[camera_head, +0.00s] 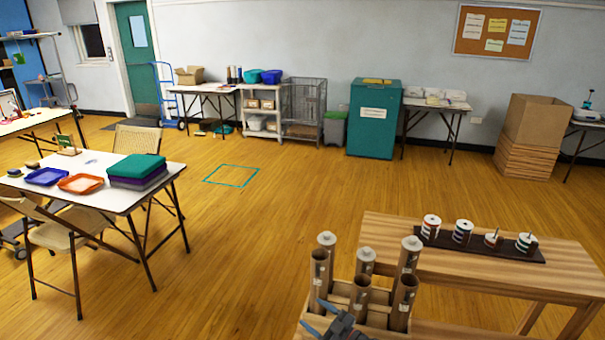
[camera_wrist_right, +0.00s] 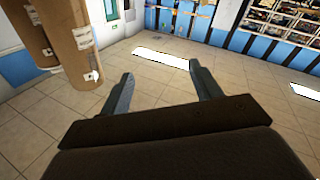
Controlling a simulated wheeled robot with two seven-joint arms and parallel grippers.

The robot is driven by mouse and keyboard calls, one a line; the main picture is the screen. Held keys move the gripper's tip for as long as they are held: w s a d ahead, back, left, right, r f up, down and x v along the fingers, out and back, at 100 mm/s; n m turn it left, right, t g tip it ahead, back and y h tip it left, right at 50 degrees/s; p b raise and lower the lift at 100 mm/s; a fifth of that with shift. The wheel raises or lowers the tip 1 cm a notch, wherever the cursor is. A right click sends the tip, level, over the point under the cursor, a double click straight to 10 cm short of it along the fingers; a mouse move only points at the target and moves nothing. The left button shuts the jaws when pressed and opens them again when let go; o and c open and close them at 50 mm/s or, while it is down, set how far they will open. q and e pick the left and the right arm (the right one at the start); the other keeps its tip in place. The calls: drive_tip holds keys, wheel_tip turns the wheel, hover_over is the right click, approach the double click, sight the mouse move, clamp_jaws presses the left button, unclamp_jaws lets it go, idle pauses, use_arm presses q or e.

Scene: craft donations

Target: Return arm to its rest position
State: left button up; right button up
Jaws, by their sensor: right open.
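My right gripper (camera_head: 318,316) is at the bottom edge of the head view, in front of the near left side of a wooden holder (camera_head: 376,317) with several upright cardboard tubes (camera_head: 361,296). In the right wrist view its two fingers (camera_wrist_right: 161,78) are spread apart with nothing between them. Tubes (camera_wrist_right: 72,38) show at the upper left of that view, beside the fingers and apart from them. Most of my right arm is out of the head view. My left arm and gripper are not in view.
The wooden table (camera_head: 470,268) also bears a dark strip (camera_head: 455,246) with several striped spools (camera_head: 462,232). A white table (camera_head: 120,196) with trays and folded cloth stands at the left. The wooden floor between is clear, with a teal outlined square (camera_head: 231,186).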

drive_tip(key=s+d+f+m+h, duration=0.3)
drive_tip(key=d+f+h, duration=0.1)
drive_tip(key=f, duration=0.5)
drive_tip(key=s+d+f+m+h, duration=0.4)
drive_tip(key=f, duration=0.4)
drive_tip(key=s+d+f+m+h, duration=0.3)
drive_tip(key=d+f+h, duration=0.15)
drive_tip(key=f, duration=0.45)
drive_tip(key=s+f+g, duration=0.3)
drive_tip(key=s+f, duration=0.3)
drive_tip(key=s, duration=0.4)
drive_tip(key=s+d+f+m+g+h, duration=0.1)
drive_tip(key=s+f+g, duration=0.2)
drive_tip(key=s+f, duration=0.4)
drive_tip(key=s+d+f+g, duration=0.1)
drive_tip(key=s+f+g, duration=0.3)
drive_tip(key=s, duration=1.1)
wheel_tip(320, 180, down, 3)
drive_tip(key=shift+s+d+f+m+h, duration=0.1)
drive_tip(key=shift+s+d+m+h, duration=0.1)
drive_tip(key=shift+m+h, duration=0.2)
